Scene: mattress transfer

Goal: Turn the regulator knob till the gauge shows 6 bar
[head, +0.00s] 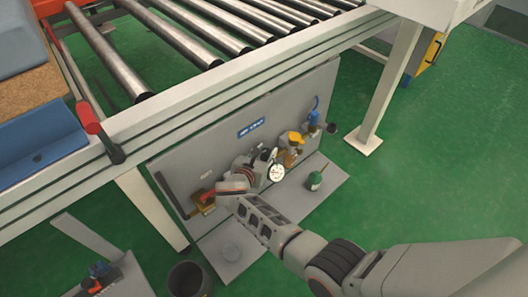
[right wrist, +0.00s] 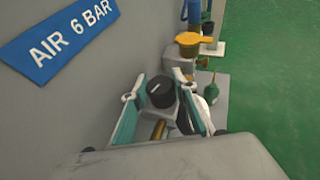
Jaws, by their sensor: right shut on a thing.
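The regulator knob (right wrist: 161,92) is a black cylinder with a white line on top, shown in the right wrist view. My right gripper (right wrist: 158,98) has one teal-lined finger on each side of it and is shut on it. In the head view my right gripper (head: 249,165) reaches the panel and mostly hides the knob. The round white gauge (head: 276,172) sits just right of it; its reading is too small to tell. In the right wrist view the gauge (right wrist: 211,116) is edge-on, partly behind a finger. My left gripper is not in view.
A blue "AIR 6 BAR" sign (right wrist: 60,40) is on the grey panel (head: 200,150). A yellow-handled valve (head: 295,137) is right of the gauge. A green bottle (head: 315,181) stands on the ledge. The roller conveyor (head: 170,45) overhangs the panel. A dark bin (head: 188,280) stands at front left.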

